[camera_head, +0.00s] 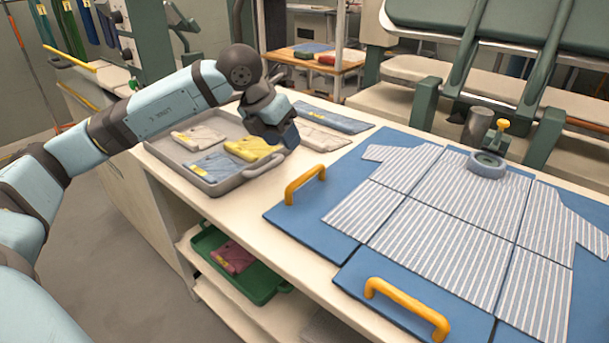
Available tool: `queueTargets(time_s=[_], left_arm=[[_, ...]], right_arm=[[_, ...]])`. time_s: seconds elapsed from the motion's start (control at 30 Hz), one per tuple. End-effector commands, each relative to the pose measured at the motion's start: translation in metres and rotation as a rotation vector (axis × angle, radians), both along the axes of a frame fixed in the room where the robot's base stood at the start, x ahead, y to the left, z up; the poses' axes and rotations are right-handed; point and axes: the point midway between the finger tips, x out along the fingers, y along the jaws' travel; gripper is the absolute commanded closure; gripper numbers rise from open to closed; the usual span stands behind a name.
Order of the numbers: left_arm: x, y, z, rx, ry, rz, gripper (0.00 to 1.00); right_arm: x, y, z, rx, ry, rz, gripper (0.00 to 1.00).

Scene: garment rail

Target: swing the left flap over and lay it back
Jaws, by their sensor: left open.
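The blue folding board lies flat on the table with a striped shirt (440,230) spread over its panels. Its left flap (330,218) lies flat and bears the shirt's left sleeve and side; a yellow handle (305,183) stands at its outer edge. A second yellow handle (405,308) is on the front panel. My left gripper (286,136) is open above the right side of the grey tray, behind and left of the flap's handle and apart from it. Its fingers are partly hidden by its own body. My right gripper is out of view.
The grey tray (247,172) holds several folded garments, left of the board. More folded cloths (330,118) lie behind it. A round grey-blue object (487,165) sits at the shirt's collar. A green tray (265,290) is on the shelf below. Green press machinery stands behind.

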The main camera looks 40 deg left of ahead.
Motion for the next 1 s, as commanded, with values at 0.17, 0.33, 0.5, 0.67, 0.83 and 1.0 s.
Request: queueTargets(time_s=[0.17,0.33,0.5,0.67,0.83,1.0], left_arm=[[0.015,-0.010,-0.039,-0.003,0.004,-0.002,0.56],[0.027,-0.017,-0.070,-0.005,0.004,-0.002,0.56],[0.036,-0.022,-0.089,-0.004,0.002,-0.002,0.56],[0.039,-0.023,-0.097,-0.004,0.002,-0.002,0.56],[0.039,-0.023,-0.098,-0.003,0.002,-0.003,0.56],[0.039,-0.023,-0.098,-0.003,0.002,-0.003,0.70]], right_arm=[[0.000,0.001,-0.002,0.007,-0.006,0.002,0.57],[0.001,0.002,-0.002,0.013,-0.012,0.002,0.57],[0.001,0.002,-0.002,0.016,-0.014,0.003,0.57],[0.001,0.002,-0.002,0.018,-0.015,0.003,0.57],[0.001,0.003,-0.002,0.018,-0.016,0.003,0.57],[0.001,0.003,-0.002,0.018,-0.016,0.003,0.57]])
